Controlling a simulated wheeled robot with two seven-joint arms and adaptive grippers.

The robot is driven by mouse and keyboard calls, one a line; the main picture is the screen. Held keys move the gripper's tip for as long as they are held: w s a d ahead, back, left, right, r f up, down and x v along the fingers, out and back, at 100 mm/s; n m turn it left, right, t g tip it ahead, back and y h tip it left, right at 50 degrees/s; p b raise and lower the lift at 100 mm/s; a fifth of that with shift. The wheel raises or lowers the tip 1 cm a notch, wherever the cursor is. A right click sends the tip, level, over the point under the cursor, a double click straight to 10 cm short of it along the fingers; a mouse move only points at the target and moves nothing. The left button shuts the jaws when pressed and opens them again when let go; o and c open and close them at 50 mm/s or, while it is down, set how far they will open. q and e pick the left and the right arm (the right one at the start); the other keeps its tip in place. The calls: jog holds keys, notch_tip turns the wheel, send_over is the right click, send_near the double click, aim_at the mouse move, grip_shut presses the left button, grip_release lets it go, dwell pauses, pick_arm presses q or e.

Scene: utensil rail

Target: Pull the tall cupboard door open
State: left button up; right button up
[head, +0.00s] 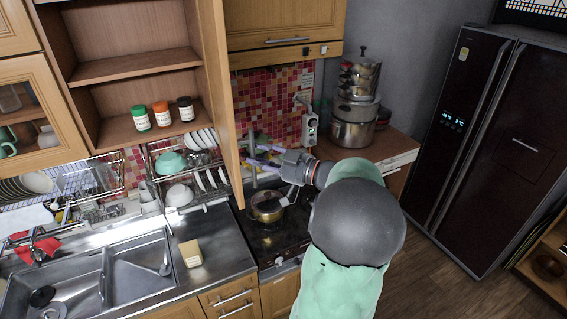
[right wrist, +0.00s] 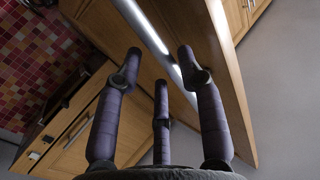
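The tall wooden cupboard door (head: 219,90) stands swung well out from the cupboard (head: 130,72) in the head view, its inner face showing and the shelves exposed. In the right wrist view the door (right wrist: 222,95) fills the upper right, with its long metal bar handle (right wrist: 144,27) running diagonally. My right gripper (head: 262,155) is right of the door, low near its bottom edge. Its three purple fingers (right wrist: 158,62) are spread open beside the handle, nothing held between them. I cannot tell whether they touch the handle. My left gripper is not in view.
Three small jars (head: 161,114) stand on the cupboard's lower shelf. Below are a dish rack (head: 205,198), a sink (head: 130,270) and a pot (head: 267,207) on the hob, close under my right gripper. Stacked pots (head: 353,131) stand right. A dark fridge (head: 475,140) is at far right.

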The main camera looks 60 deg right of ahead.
jog(key=s, duration=1)
jog(key=shift+d, duration=0.1)
dwell(0.3)
